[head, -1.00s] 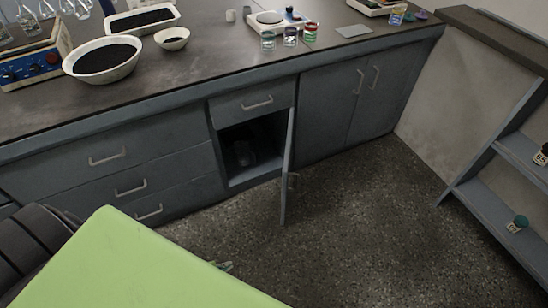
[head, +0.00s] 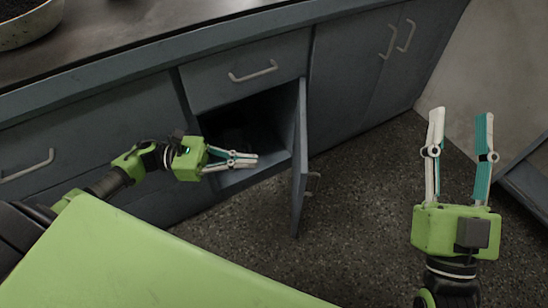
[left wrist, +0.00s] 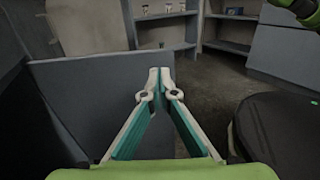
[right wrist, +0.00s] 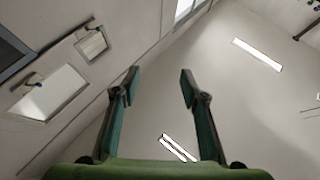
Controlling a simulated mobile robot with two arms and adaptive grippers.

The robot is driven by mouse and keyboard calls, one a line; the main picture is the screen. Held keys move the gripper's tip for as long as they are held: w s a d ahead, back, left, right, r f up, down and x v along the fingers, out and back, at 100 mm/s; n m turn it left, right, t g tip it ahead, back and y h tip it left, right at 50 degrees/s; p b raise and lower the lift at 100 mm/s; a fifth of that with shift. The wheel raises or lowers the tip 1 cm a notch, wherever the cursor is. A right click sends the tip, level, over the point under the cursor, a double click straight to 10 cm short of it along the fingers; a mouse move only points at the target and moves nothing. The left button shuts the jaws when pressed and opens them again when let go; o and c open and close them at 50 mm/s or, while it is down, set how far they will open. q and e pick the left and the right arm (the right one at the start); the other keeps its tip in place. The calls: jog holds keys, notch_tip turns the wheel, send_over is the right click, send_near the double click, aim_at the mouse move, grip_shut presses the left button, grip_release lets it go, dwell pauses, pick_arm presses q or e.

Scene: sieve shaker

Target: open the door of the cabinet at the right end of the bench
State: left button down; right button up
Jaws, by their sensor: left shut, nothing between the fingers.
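The bench cabinet below a single drawer has its grey-blue door (head: 300,165) standing wide open, with a handle (head: 313,184) on its outer face. The dark cabinet inside (head: 245,125) shows. My left gripper (head: 256,159) is shut and empty, in front of that opening and left of the door; no contact is visible. In the left wrist view, its fingertips (left wrist: 160,74) meet in front of a grey-blue panel (left wrist: 85,95). A double-door cabinet (head: 350,85) further right is closed, with two upright handles (head: 398,38). My right gripper (head: 460,112) is open and empty, fingers pointing up.
A closed drawer (head: 245,80) is above the open cabinet. Dark speckled floor (head: 365,185) is clear between the door and my right gripper. A pale panel (head: 455,75) stands at the right. A shelf unit with small jars (left wrist: 170,30) shows in the left wrist view.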

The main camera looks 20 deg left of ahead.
pick_arm(q)
jog(key=x, duration=1)
jog(key=shift+b, duration=0.3)
pick_arm(e)
jog(key=s+r+t, duration=0.2)
jog(key=r, duration=0.1)
jog(key=shift+s+d+r, duration=0.1)
jog(key=shift+s+d, duration=0.1)
jog(key=shift+s, duration=0.15)
pick_arm(q)
jog(key=shift+r, duration=0.1)
pick_arm(e)
jog(key=shift+w, duration=0.1)
